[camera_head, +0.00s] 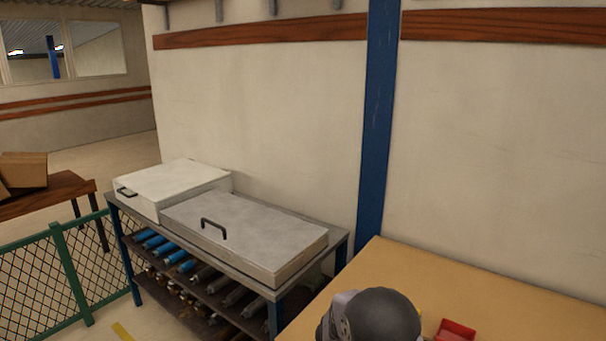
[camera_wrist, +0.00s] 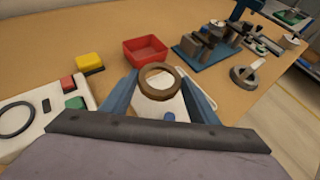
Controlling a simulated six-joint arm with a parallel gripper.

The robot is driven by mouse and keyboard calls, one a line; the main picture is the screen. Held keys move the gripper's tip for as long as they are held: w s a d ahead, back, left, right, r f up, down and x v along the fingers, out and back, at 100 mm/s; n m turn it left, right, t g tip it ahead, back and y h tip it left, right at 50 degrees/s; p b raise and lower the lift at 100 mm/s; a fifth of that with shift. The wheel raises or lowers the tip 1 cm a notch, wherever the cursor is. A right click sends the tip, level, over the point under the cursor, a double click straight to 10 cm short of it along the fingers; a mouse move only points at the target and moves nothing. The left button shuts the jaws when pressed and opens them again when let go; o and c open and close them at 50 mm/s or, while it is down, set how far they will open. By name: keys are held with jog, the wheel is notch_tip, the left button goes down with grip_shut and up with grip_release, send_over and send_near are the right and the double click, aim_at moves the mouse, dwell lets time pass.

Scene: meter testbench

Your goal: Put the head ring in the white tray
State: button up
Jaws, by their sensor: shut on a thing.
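A brown ring (camera_wrist: 143,83), which looks like the head ring, is between the two blue fingers of my gripper (camera_wrist: 158,84) in the wrist view. My gripper is shut on it and holds it over the bench. A white tray (camera_wrist: 52,127) lies at the left in the wrist view, apart from the ring. In the head view neither the head ring nor the white tray can be seen.
A red bin (camera_wrist: 145,50) is beyond the ring and shows in the head view (camera_head: 456,330). A yellow-topped block (camera_wrist: 89,62) is left of it. A blue fixture (camera_wrist: 205,52) is at the back right. A white item with a blue spot (camera_wrist: 168,117) lies beneath my gripper.

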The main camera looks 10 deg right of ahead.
jog(key=a+n+t, duration=0.1)
jog(key=a, duration=0.3)
jog(key=s+a+f+n+t+p, duration=0.1)
jog(key=a, duration=0.3)
jog(key=s+a+f+n+t+y, duration=0.1)
jog(key=a, duration=0.3)
jog(key=shift+a+f+p, duration=0.1)
jog(key=shift+a+p, duration=0.15)
jog(key=shift+p, duration=0.05)
jog(key=s+a+f+n+t+y+p, duration=0.1)
jog(key=s+a+n+t, duration=0.2)
jog(key=s+a, duration=0.3)
jog(key=shift+a+f+n+y+p, duration=0.3)
jog(key=shift+a+y+p, duration=0.1)
jog(key=shift+a, duration=1.2)
jog(key=shift+s, duration=0.1)
